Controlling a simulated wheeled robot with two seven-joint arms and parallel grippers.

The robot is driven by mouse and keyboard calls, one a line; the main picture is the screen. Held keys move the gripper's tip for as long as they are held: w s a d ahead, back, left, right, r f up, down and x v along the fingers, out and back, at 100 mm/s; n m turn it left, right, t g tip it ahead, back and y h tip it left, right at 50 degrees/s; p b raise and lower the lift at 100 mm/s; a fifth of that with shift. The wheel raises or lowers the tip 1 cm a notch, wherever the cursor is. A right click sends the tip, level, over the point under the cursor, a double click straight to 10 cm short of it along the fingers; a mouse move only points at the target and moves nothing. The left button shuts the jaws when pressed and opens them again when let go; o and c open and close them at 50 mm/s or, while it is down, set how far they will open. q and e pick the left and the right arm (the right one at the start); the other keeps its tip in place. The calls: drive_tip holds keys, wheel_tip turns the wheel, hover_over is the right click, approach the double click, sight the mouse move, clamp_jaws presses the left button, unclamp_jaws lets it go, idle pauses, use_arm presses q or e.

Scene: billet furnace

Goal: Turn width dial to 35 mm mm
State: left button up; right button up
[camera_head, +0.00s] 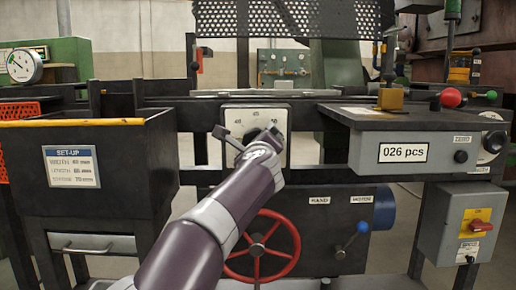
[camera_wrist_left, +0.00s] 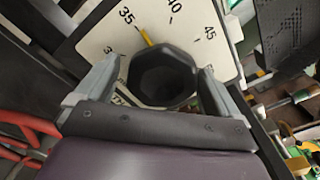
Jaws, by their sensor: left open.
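The width dial's plate (camera_head: 246,118) is pale with printed numbers, on the front of the machine at the centre of the head view. In the left wrist view the plate (camera_wrist_left: 105,38) shows 35, 40 and 45 around a black faceted knob (camera_wrist_left: 163,72). The knob's yellow pointer mark (camera_wrist_left: 146,37) lies close to the 35 label. My left gripper (camera_wrist_left: 155,88) is open, with one finger on each side of the knob; I cannot tell whether they touch it. In the head view my left gripper (camera_head: 249,137) hides most of the knob. My right gripper is not in view.
A dark bin (camera_head: 100,205) with a set-up card (camera_head: 71,167) stands to the left. A grey counter box (camera_head: 402,150) reading "026 pcs" stands to the right. A red handwheel (camera_head: 262,250) is below the dial, partly behind my arm. A blue-knobbed lever (camera_head: 352,240) is beside it.

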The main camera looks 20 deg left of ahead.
use_arm(q)
drive_tip(key=v, duration=1.2)
drive_tip(key=shift+s+b, duration=0.3)
drive_tip(key=shift+b, duration=0.05)
